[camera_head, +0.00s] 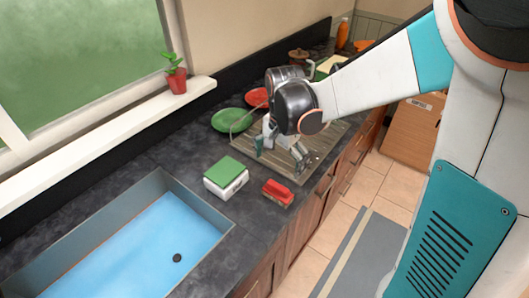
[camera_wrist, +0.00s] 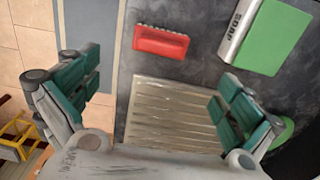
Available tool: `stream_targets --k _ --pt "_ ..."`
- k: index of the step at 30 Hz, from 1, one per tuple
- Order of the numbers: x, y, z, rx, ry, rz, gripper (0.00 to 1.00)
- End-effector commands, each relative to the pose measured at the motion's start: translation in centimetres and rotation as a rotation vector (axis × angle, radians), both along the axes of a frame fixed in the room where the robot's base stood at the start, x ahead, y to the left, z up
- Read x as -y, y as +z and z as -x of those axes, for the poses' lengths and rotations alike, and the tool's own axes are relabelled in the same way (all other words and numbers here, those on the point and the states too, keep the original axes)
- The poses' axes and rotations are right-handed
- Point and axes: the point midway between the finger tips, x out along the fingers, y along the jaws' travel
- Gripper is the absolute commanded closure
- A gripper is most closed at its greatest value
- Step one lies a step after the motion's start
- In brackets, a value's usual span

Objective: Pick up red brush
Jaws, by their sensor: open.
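The red brush (camera_head: 277,192) lies on the dark countertop near its front edge, to the right of a white box with a green top. In the wrist view the red brush (camera_wrist: 161,42) shows beyond the fingertips, between the two fingers' lines. My gripper (camera_head: 281,152) is above the striped drying mat, farther back along the counter than the brush. It is open and empty, with its teal fingers (camera_wrist: 160,88) spread wide. It is apart from the brush.
The white soap box with the green top (camera_head: 226,178) stands close beside the brush. A sink (camera_head: 140,250) with a blue basin is at left. Green plate (camera_head: 232,120) and red dish (camera_head: 257,97) lie behind my gripper. The striped mat (camera_wrist: 170,110) is below it. A potted plant (camera_head: 176,80) stands on the sill.

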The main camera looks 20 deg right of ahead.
Motion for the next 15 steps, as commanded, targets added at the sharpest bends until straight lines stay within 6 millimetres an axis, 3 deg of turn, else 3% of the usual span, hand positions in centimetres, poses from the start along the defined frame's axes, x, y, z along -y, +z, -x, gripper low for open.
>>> stream_targets --k 5,15 --pt "0.0 -1.8 -0.1 -0.008 -0.012 -0.001 0.0" --pt "0.0 -7.7 -0.1 -0.006 -0.01 0.0 0.0"
